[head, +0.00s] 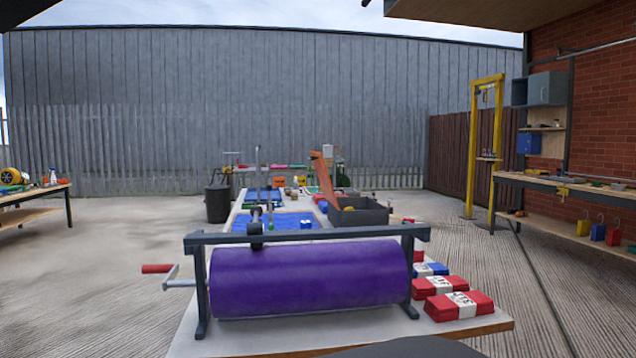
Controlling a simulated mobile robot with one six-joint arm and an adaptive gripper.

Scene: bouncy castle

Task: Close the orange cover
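The orange cover (323,178) stands raised and tilted up at the left side of a grey open box (362,216), beyond the purple roll. The box lies open at the top, and something yellow shows inside it. The lower part of the box is partly hidden by the roll's frame. My gripper is not in view.
A purple roll (310,278) on a dark frame with a red-handled crank (158,269) fills the near table end. Red and white packs (458,305) lie at its right. A blue mat (275,222) lies behind. Open concrete floor (130,235) lies left; a workbench (570,190) stands right.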

